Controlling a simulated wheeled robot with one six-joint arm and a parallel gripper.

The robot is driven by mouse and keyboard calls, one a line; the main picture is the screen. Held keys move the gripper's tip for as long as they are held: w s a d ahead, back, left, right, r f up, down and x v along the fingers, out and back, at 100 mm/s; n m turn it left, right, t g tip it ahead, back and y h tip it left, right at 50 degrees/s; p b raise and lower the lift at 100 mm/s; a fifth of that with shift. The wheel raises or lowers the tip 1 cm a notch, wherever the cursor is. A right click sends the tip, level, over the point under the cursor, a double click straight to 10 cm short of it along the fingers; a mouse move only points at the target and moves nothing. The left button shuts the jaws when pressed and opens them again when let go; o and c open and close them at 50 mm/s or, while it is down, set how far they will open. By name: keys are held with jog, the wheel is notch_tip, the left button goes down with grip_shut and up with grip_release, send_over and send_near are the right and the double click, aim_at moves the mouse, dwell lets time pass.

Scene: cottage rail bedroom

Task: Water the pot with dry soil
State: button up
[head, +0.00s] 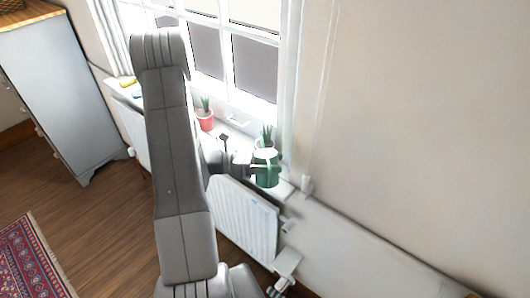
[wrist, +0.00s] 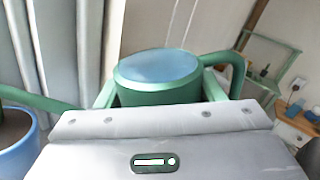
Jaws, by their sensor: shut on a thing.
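A green watering can (head: 267,176) is at the right end of the windowsill in the head view. In the wrist view the can (wrist: 155,97) stands about upright, with a pale blue surface at its top. Its spout points left, over or beside the rim of a blue pot (wrist: 22,150) holding brown soil. My gripper (head: 247,167) is shut on the can's body. A green plant (head: 267,134) rises behind the can; its pot is mostly hidden. A red pot (head: 205,122) with a plant stands further left on the sill; its soil is too small to judge.
A white radiator (head: 245,222) is below the sill, and the window (head: 222,60) is behind it. Small yellow (head: 127,81) and blue items lie at the sill's left end. A grey cabinet (head: 62,95) stands at left. Wooden floor is open at lower left, beside a patterned rug (head: 30,262).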

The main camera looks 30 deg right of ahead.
jog(key=shift+f+m+b, duration=0.3)
jog(key=shift+f, duration=0.05)
jog(key=shift+f+m+y+b, duration=0.4)
jog(key=shift+f+m+b, duration=0.75)
jog(key=shift+b, duration=0.7)
jog(key=shift+w+f, duration=0.1)
jog(key=shift+f, duration=0.05)
jog(key=shift+w+d+f+m+b, duration=0.15)
jog(key=shift+f+m+b, duration=0.3)
jog(key=shift+f+b, duration=0.5)
jog(key=shift+r, duration=0.2)
jog(key=shift+r, duration=0.15)
jog(key=shift+r+p, duration=1.65)
jog(key=shift+r, duration=0.8)
